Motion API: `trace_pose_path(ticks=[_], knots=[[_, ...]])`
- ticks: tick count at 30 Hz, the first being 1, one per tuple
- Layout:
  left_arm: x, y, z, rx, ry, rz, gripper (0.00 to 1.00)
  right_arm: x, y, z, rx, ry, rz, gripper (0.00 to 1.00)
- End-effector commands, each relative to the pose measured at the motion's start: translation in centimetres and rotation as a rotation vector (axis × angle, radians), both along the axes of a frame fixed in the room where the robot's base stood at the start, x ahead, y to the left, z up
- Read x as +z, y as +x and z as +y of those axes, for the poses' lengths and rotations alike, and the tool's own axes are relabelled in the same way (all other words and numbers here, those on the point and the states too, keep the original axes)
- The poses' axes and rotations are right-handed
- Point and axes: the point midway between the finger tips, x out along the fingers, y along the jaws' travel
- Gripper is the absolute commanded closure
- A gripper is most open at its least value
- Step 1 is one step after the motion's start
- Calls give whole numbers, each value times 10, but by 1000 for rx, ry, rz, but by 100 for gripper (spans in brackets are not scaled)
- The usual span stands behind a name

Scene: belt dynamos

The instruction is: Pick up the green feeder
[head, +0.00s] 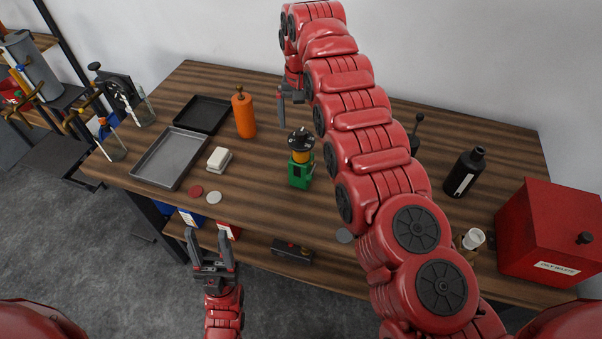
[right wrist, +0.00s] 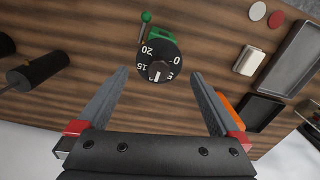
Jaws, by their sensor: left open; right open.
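The green feeder (head: 300,175) stands upright near the middle of the wooden table, with an orange section and a black numbered dial (head: 301,139) on top. In the right wrist view its dial (right wrist: 159,62) lies between and beyond my right fingertips, and part of its green body (right wrist: 183,36) shows behind the dial. My right gripper (head: 289,103) is open and empty, behind the feeder towards the wall. In the right wrist view the open right jaws (right wrist: 159,76) point towards the feeder. My left gripper (head: 210,247) is open and empty, in front of the table's front edge.
An orange bottle (head: 244,115) stands left of the feeder. A grey tray (head: 171,158), a black tray (head: 203,114), a white block (head: 219,159) and two discs lie further left. A black bottle (head: 464,173) and a red box (head: 549,235) stand right.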

Motion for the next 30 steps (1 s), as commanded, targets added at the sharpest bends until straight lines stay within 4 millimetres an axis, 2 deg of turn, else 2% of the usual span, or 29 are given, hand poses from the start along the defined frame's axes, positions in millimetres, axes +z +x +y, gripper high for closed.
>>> trace_pose_path(ticks=[1, 3, 14, 24, 29, 30], knots=[[10, 0, 0, 0, 0, -4, 46, -1, -1, 4, 4, 2, 3, 0], [12, 0, 0, 0, 0, -4, 46, -11, -1, 3, 2, 1, 4, 0], [20, 0, 0, 0, 0, -3, 46, -33, 0, 0, 1, -4, 0, 0], [37, 0, 0, 0, 0, -3, 46, -77, -1, -1, 0, -5, 2, 0], [36, 0, 0, 0, 0, -3, 46, -78, 0, 0, 0, -4, 0, 0], [36, 0, 0, 0, 0, -4, 46, -78, 0, 0, 0, -3, -1, 4]])
